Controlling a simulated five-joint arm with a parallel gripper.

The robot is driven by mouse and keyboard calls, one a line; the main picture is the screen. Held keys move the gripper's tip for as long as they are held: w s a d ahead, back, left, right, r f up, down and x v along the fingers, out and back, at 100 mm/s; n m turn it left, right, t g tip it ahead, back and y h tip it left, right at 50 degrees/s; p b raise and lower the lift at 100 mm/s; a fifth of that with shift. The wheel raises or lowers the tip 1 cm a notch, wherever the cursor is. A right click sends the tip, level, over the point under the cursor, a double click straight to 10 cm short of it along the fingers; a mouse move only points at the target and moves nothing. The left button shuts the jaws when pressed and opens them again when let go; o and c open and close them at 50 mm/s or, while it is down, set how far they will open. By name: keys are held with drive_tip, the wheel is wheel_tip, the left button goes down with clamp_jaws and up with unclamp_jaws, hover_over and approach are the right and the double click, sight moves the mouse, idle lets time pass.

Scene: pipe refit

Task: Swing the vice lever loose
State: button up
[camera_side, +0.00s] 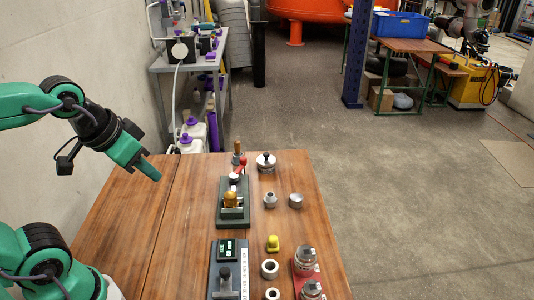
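The dark green vice (234,213) stands on the wooden table, right of its middle. A brass-coloured piece (230,200) sits at its near end. A lever with a red knob (243,161) stands up at its far end; the picture is too small to tell whether it is clamped or loose. My gripper (151,172) is up to the left of the vice, well apart from it, pointing down to the right. Its green fingers overlap in this view, so I cannot tell the gap between them. I see nothing hanging from them.
A wooden-handled tool (238,148) stands behind the vice. Metal fittings (270,200) and a yellow part (273,243) are to its right. A dark block with a display (227,252) and a red holder with round fittings (306,262) are nearer. The table's left side is clear.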

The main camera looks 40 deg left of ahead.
drive_tip(key=o, duration=0.3)
drive_tip(key=shift+w+r, duration=0.1)
drive_tip(key=shift+w, duration=0.05)
drive_tip(key=shift+o, duration=0.6)
drive_tip(key=shift+w+r, duration=0.15)
drive_tip(key=shift+w, duration=0.05)
drive_tip(key=w+a+r+m+g, duration=0.1)
drive_tip(key=w+a+g, duration=0.1)
drive_tip(key=w, duration=0.8)
drive_tip(key=w+a+r+m+g, duration=0.1)
drive_tip(key=w+a+m, duration=0.1)
drive_tip(key=w, duration=0.8)
drive_tip(key=w+a+f+g, duration=0.1)
drive_tip(key=w+a+f, duration=0.1)
drive_tip(key=w+f, duration=0.2)
drive_tip(key=w+a+f+m, duration=0.1)
drive_tip(key=w+a+f, duration=0.1)
drive_tip(key=w+f, duration=0.3)
drive_tip(key=w+a+f+m+g, duration=0.1)
drive_tip(key=w+a+f, duration=0.1)
drive_tip(key=w+f, duration=0.3)
drive_tip(key=shift+w+a+f+g, duration=0.15)
drive_tip(key=shift+w+a+g, duration=0.05)
drive_tip(key=shift+g, duration=0.1)
drive_tip(key=shift+w+a+f, duration=0.1)
drive_tip(key=shift+w+f, duration=0.1)
drive_tip(key=shift+f, duration=0.2)
drive_tip(key=shift+f, duration=0.1)
